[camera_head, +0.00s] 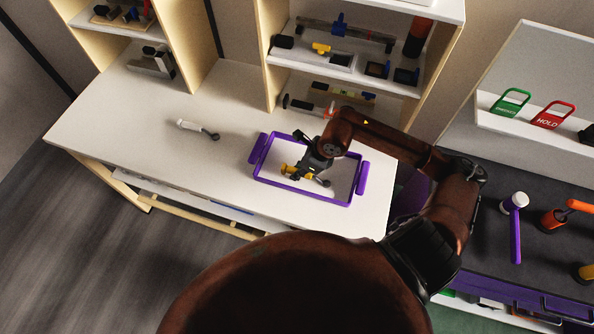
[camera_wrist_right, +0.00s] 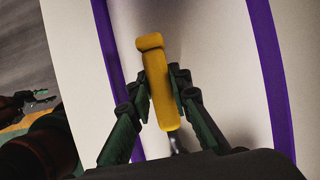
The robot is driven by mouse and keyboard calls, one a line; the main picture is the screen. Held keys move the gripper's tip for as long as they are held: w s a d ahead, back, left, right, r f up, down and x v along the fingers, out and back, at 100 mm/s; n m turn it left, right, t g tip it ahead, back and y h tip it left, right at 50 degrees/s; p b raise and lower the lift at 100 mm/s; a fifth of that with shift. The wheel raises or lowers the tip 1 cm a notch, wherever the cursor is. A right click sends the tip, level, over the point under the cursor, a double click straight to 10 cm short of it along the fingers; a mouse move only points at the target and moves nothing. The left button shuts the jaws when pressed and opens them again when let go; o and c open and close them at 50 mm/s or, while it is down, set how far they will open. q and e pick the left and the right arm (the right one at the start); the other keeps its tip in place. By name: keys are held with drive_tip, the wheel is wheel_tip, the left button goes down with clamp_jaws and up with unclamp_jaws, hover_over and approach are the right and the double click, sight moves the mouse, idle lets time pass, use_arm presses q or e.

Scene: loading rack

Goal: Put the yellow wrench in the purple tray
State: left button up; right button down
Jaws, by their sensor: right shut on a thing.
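The purple tray (camera_head: 346,202) has a white floor and purple rim and handles, and lies on the white tabletop in the head view. The yellow wrench (camera_head: 289,169) is inside the tray's outline, under my right gripper (camera_head: 303,173). In the right wrist view my right gripper (camera_wrist_right: 160,90) is shut on the yellow handle of the wrench (camera_wrist_right: 157,85), with the tray's purple rim (camera_wrist_right: 268,75) on both sides. I cannot tell whether the wrench touches the tray floor. My left gripper does not show in the head view.
A white-handled tool (camera_head: 190,126) lies on the table left of the tray. Shelves (camera_head: 350,62) with several tools stand behind. A dark bench (camera_head: 500,225) with a purple hammer (camera_head: 516,235) is at right. The left part of the tabletop is mostly free.

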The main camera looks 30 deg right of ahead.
drive_tip(key=shift+f, duration=0.1)
drive_tip(key=shift+f, duration=0.15)
drive_tip(key=c, duration=1.8)
unclamp_jaws()
drive_tip(key=shift+r, duration=0.2)
drive_tip(key=shift+d+r, duration=0.1)
drive_tip(key=shift+r, duration=0.15)
drive_tip(key=v, duration=1.1)
drive_tip(key=shift+s+r, duration=0.2)
drive_tip(key=shift+r, duration=0.05)
drive_tip(key=shift+d, duration=0.1)
